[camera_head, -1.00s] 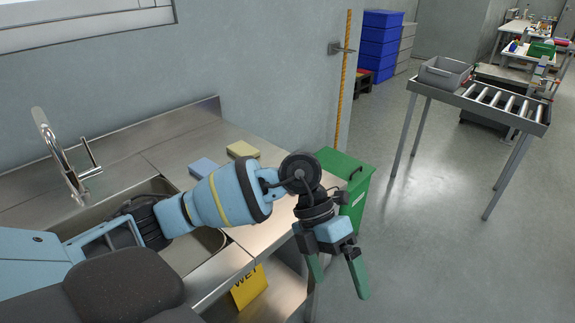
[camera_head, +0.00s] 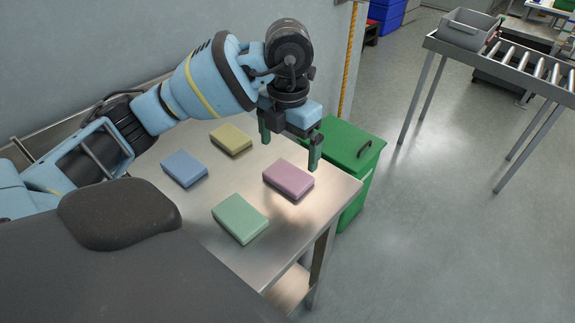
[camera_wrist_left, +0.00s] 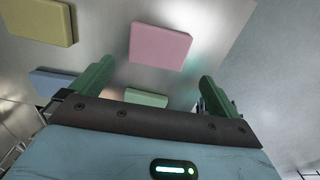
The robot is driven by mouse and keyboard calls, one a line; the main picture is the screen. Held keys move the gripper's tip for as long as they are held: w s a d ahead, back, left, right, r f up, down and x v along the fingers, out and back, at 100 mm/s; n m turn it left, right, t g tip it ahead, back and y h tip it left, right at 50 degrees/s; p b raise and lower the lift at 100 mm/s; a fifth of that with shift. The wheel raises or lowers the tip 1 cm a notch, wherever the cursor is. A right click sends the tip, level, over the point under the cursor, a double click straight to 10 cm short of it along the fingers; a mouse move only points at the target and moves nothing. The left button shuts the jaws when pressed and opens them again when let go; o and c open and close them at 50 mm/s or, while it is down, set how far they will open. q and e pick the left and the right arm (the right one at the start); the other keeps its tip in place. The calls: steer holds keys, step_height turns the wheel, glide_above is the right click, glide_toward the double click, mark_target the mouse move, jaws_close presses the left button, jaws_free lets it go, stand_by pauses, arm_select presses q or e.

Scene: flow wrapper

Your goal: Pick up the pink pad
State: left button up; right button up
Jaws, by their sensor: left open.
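The pink pad (camera_head: 288,179) lies flat on the steel counter near its right edge. It also shows in the left wrist view (camera_wrist_left: 160,46), ahead of the fingers. My left gripper (camera_head: 290,148) is open and empty, its green fingers pointing down. In the head view it appears just behind and above the pink pad. In the left wrist view its two fingers (camera_wrist_left: 152,88) stand wide apart, with the pink pad apart from both. My right gripper is not in view.
A green pad (camera_head: 240,218), a blue pad (camera_head: 184,168) and a yellow pad (camera_head: 231,139) lie near the pink one on the steel counter (camera_head: 195,214). A green bin (camera_head: 350,150) stands beyond the counter's right edge. A roller conveyor (camera_head: 500,62) with a grey tray (camera_head: 467,28) stands further right.

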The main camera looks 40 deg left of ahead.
mark_target(288, 175)
arm_select(q)
steer(key=shift+s+f, duration=0.15)
steer(key=shift+f, duration=0.35)
steer(key=shift+w+a+f, duration=0.1)
steer(key=shift+w+f, duration=0.05)
steer(key=shift+f, duration=1.55)
steer(key=shift+w+f, duration=0.15)
steer(key=shift+f, duration=1.5)
steer(key=c, duration=0.7)
steer(key=shift+r, duration=0.2)
